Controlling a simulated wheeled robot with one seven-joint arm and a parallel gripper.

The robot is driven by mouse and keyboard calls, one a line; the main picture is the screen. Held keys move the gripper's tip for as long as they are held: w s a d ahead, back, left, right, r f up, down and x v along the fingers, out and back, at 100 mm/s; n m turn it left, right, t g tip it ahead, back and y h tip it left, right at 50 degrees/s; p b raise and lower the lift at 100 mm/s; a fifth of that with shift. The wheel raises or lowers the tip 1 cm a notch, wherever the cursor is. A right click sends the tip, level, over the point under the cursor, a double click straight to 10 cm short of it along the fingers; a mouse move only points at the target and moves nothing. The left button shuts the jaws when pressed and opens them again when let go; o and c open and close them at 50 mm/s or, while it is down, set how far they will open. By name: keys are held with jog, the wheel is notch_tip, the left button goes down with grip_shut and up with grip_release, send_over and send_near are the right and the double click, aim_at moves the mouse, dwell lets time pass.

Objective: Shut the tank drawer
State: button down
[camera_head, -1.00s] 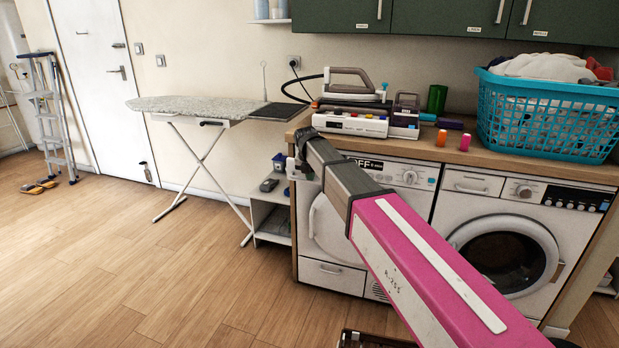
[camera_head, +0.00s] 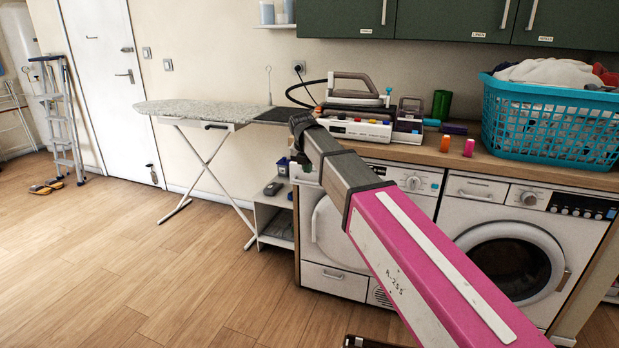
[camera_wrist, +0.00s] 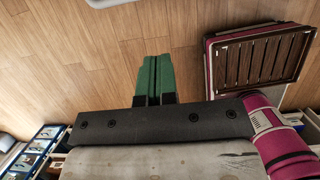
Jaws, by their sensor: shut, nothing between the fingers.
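The left white machine (camera_head: 335,240) stands under the counter. My arm crosses in front of its upper left part. A white piece (camera_head: 304,174) shows beside the arm at that machine's upper left corner; I cannot tell whether it is the tank drawer or how far out it is. The right machine has a drawer front (camera_head: 478,190) at its upper left that looks flush. The end of my arm, with my gripper (camera_head: 301,128), is in front of the counter's left end. In the wrist view its green fingers (camera_wrist: 152,80) are together and empty, over the wooden floor.
A steam iron station (camera_head: 358,128) and a turquoise laundry basket (camera_head: 545,125) stand on the counter (camera_head: 465,155). A low shelf unit (camera_head: 274,215) and an ironing board (camera_head: 200,110) are to the left. Floor space (camera_head: 130,250) in front is clear.

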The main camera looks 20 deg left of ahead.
jog(key=s+d+f+m+t+h, duration=0.25)
jog(key=d+f+t+h, duration=0.25)
jog(key=d+f+t, duration=0.25)
jog(key=s+a+f+n+t+y, duration=0.2)
jog(key=s+f+t+y, duration=0.15)
jog(key=t, duration=0.35)
jog(key=w+r, duration=0.1)
jog(key=w, duration=1.2)
jog(key=shift+d, duration=0.35)
jog(key=shift+w, duration=0.1)
